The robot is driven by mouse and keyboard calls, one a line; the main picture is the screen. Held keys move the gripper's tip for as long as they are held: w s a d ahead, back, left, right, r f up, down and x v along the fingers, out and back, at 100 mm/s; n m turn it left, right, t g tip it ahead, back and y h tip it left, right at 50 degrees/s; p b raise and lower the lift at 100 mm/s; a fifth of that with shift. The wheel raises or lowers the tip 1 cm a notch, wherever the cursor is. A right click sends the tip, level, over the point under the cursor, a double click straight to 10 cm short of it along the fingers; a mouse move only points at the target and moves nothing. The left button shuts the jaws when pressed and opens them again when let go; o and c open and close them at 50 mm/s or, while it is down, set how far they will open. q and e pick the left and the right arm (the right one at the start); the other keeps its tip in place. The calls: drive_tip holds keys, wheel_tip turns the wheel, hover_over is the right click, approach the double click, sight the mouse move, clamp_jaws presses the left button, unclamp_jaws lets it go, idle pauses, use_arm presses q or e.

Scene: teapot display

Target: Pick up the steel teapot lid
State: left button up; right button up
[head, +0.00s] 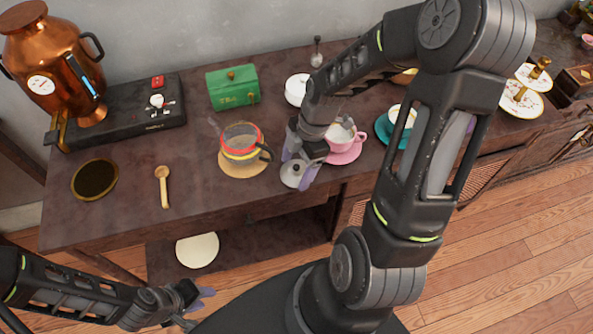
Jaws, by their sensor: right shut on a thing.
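The steel teapot lid (291,175), a small silvery round piece with a knob, is near the front edge of the dark wooden table. My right gripper (297,171) points down with one finger on each side of the lid and is shut on it. I cannot tell whether the lid still touches the table. My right forearm and wrist hide part of the table behind it. My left gripper (200,306) is low at the bottom left, in front of the table, empty, with its fingers apart.
A glass pot (241,139) with red and yellow bands stands on a round wooden coaster (231,166) just left of my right gripper. A pink cup and saucer (345,156) stand close on the right. A wooden spoon (163,186) lies left; bare tabletop surrounds it.

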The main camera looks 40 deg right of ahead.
sight(296, 166)
drive_tip(key=c, duration=0.4)
drive_tip(key=shift+c, duration=0.2)
wheel_tip(296, 166, up, 10)
use_arm(q)
drive_tip(key=shift+f, duration=0.1)
use_arm(e)
drive_tip(key=shift+r, duration=0.1)
idle(0.7)
